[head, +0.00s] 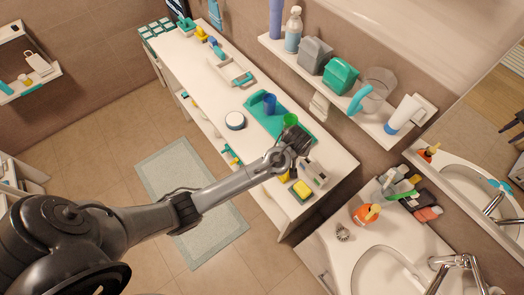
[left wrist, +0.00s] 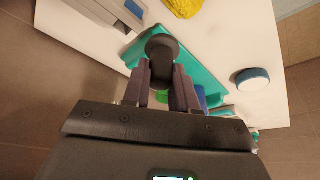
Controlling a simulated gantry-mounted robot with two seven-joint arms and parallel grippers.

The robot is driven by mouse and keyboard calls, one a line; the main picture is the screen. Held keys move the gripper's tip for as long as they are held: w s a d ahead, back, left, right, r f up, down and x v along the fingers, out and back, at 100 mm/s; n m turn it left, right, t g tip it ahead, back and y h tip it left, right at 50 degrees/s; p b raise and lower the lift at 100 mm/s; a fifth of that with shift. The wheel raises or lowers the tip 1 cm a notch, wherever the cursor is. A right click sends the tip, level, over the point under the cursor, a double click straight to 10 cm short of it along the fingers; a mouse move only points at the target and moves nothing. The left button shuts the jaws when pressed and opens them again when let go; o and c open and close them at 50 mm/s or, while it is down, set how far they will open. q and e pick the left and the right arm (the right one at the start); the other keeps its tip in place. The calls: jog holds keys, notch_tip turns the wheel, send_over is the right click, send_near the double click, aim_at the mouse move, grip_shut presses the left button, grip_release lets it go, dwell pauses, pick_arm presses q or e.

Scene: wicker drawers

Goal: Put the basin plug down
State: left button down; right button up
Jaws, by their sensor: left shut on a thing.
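My left gripper (head: 297,140) is over the right end of the teal mat (head: 262,125) on the long white counter. In the left wrist view its two fingers (left wrist: 160,78) are closed on the dark stem of the basin plug (left wrist: 161,46). The plug has a dark round head that sticks out past the fingertips, with the teal mat (left wrist: 202,78) behind it. Whether the plug touches the mat cannot be told. In the head view the gripper largely hides the plug. My right gripper is not in view.
A blue cup (head: 269,103) and a green cup (head: 290,119) stand on the mat close to the gripper. A white round container (head: 235,120) is left of it. A wall shelf (head: 290,56) holds bottles above.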

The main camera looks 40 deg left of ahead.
pick_arm(q)
jog(key=s+a+f, duration=0.1)
jog(key=a+f, duration=0.1)
jog(key=a, duration=0.1)
jog(key=a+f, duration=0.2)
jog(key=a, duration=0.2)
jog(key=s+a+f+p, duration=0.1)
jog(key=a+f, duration=0.2)
jog(key=shift+s+a, duration=0.35)
jog(key=shift+a, duration=0.05)
jog(key=shift+f, duration=1.85)
jog(key=shift+f, duration=0.1)
jog(key=shift+f, duration=0.15)
jog(key=c, duration=0.9)
grip_release()
